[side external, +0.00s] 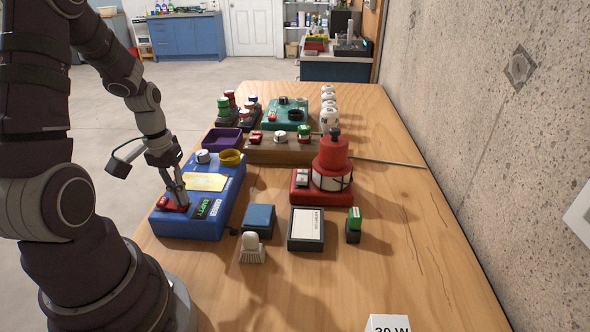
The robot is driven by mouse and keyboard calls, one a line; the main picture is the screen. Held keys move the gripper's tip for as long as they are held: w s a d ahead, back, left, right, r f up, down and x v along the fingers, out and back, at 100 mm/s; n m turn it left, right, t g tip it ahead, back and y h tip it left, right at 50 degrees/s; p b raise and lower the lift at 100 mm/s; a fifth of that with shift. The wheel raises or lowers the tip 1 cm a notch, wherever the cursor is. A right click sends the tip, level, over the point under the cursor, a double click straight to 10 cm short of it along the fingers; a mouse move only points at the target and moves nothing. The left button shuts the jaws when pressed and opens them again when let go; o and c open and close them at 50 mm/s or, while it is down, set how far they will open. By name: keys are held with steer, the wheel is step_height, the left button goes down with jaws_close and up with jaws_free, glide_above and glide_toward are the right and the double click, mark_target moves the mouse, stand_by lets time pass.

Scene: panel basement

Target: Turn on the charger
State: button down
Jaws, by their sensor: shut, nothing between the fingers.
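The charger appears to be the blue box (228,185) on the left edge of the wooden table. It carries a small dark display (203,208) with green letters that seem to read "EMPTY", a yellow plate (203,182), a white knob (203,156) and a yellow ring (231,158). A red switch (170,204) sits at its near left corner. My gripper (181,203) points down with its fingers shut and empty, right at the red switch. I cannot tell whether the tips touch it. The fingers partly hide the switch, so its position is unclear.
A red device (318,196) with a stacked red cylinder stands to the right. A blue block (259,219), a white brush (252,248) and a framed white card (306,228) lie in front. A purple tray (222,140) is behind the charger. The table's near right is mostly clear.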

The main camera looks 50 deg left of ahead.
steer(key=shift+a, duration=0.1)
steer(key=shift+s+a+r, duration=0.35)
steer(key=shift+s+a, duration=0.1)
steer(key=shift+s, duration=0.1)
steer(key=shift+r, duration=0.1)
step_height(320, 180, up, 14)
steer(key=w+d, duration=0.1)
steer(key=shift+w+d, duration=0.2)
stand_by(0.3)
steer(key=w+d+m+t, duration=0.1)
steer(key=d+m+t, duration=0.4)
steer(key=d+m, duration=0.4)
steer(key=d, duration=0.6)
steer(key=shift+w+y, duration=0.15)
steer(key=shift+y, duration=0.25)
